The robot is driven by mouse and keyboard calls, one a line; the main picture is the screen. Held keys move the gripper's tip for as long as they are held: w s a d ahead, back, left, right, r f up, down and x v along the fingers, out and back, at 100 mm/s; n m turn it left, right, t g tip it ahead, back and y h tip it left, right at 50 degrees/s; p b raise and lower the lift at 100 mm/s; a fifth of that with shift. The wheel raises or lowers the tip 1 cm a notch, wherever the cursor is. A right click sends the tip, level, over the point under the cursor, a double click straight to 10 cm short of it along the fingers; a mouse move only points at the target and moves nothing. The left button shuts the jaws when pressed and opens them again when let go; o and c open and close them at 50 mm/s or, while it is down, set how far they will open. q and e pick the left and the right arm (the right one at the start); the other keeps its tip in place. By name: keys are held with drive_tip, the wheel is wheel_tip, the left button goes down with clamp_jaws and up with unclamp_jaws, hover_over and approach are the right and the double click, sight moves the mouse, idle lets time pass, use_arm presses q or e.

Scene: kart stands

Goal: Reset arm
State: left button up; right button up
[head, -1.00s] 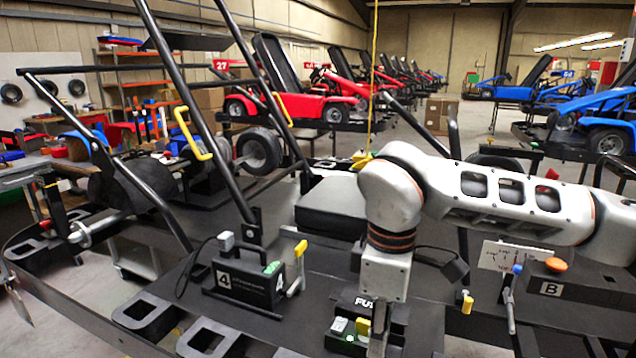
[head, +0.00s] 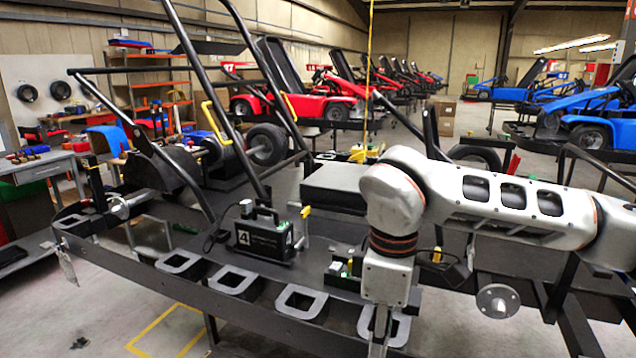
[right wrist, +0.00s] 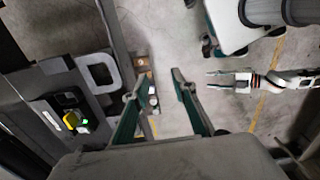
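My right arm comes in from the right in the head view, with its gripper (head: 380,342) pointing down at the bottom edge, partly cut off. In the right wrist view the right gripper (right wrist: 158,82) has its two fingers apart, with nothing between them but floor below. The left arm is out of the head view. What looks like my left gripper (right wrist: 210,80) shows at the right of the right wrist view, its two thin fingers apart and empty over the floor.
A black kart stand (head: 235,308) with open square brackets lies ahead, near my right gripper. Bare floor (head: 110,310) shows at front left.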

drive_tip(key=s+a+f+n+g+y, duration=0.4)
drive_tip(key=s+a+n+g+y, duration=0.3)
drive_tip(key=s+a, duration=0.6)
drive_tip(key=a+r+n+y, duration=0.4)
drive_tip(key=a+r+y, duration=0.5)
drive_tip(key=y, duration=0.2)
drive_tip(key=w+d+m+t+y, duration=0.55)
drive_tip(key=w+m+t, duration=0.4)
drive_tip(key=t, duration=0.45)
drive_tip(key=w+d+f+m+t+h, duration=0.6)
drive_tip(key=d+f+m+t+h, duration=0.35)
drive_tip(key=f, duration=0.25)
drive_tip(key=s+d+f+m+h+p, duration=0.1)
drive_tip(key=d+f+h, duration=0.3)
drive_tip(key=f, duration=0.4)
drive_tip(key=s+d+f+m+h, duration=0.1)
drive_tip(key=d+f+h, duration=0.25)
drive_tip(key=f, duration=0.35)
drive_tip(key=s+d+f+g+h, duration=0.2)
drive_tip(key=s+d+f+g, duration=0.1)
drive_tip(key=s+d+f, duration=0.2)
drive_tip(key=s+d+f+g+h, duration=0.2)
drive_tip(key=s+d+f, duration=0.3)
drive_tip(key=s+f, duration=0.4)
wheel_tip(320, 180, down, 3)
drive_tip(key=shift+g, duration=0.55)
